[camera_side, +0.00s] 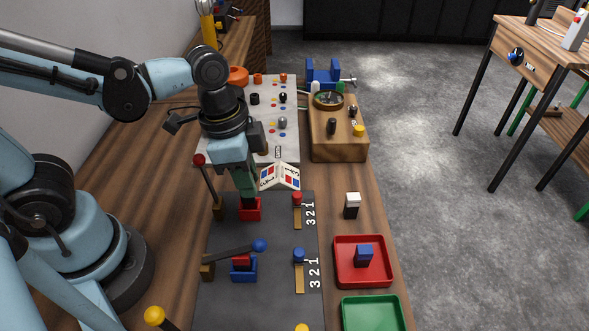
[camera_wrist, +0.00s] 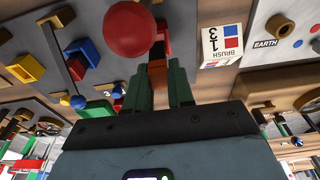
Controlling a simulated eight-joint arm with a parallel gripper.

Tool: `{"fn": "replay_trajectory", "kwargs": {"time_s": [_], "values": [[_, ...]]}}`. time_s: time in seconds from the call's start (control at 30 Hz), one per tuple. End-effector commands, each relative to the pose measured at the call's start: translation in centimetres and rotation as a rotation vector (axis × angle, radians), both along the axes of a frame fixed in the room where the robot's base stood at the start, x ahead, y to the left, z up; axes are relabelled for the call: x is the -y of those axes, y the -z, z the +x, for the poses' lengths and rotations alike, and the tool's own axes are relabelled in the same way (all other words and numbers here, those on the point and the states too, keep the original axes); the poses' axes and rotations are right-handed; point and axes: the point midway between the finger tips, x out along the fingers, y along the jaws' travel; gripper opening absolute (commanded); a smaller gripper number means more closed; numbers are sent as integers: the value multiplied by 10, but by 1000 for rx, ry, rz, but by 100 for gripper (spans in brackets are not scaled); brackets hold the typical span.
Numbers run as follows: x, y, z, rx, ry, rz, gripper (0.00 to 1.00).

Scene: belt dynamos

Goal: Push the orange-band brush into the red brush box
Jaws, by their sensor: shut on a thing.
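The red brush box (camera_side: 250,215) stands on the dark mat, and my gripper (camera_side: 247,195) is directly above it, fingers pointing down at its opening. In the wrist view the green fingers (camera_wrist: 160,88) are shut on the orange-band brush (camera_wrist: 157,68), of which a small orange part shows between them. The red box (camera_wrist: 161,42) lies just beyond the fingertips. How far the brush sits inside the box is hidden by the fingers. A red-knobbed lever (camera_side: 203,176) stands raised beside the box; its knob (camera_wrist: 133,28) is large and close in the wrist view.
A red tray (camera_side: 388,280) holds a blue block (camera_side: 364,255). A white-topped black block (camera_side: 352,206) stands behind that tray. A printed card (camera_side: 280,177) stands close right of my gripper.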

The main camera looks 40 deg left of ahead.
Motion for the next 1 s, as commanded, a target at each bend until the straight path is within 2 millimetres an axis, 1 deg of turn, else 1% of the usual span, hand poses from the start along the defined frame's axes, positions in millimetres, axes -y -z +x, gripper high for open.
{"fn": "replay_trajectory", "kwargs": {"time_s": [0.17, 1.0], "values": [[0, 1, 0, 0, 0, 0, 0], [0, 19, 0, 0, 0, 0, 0]]}}
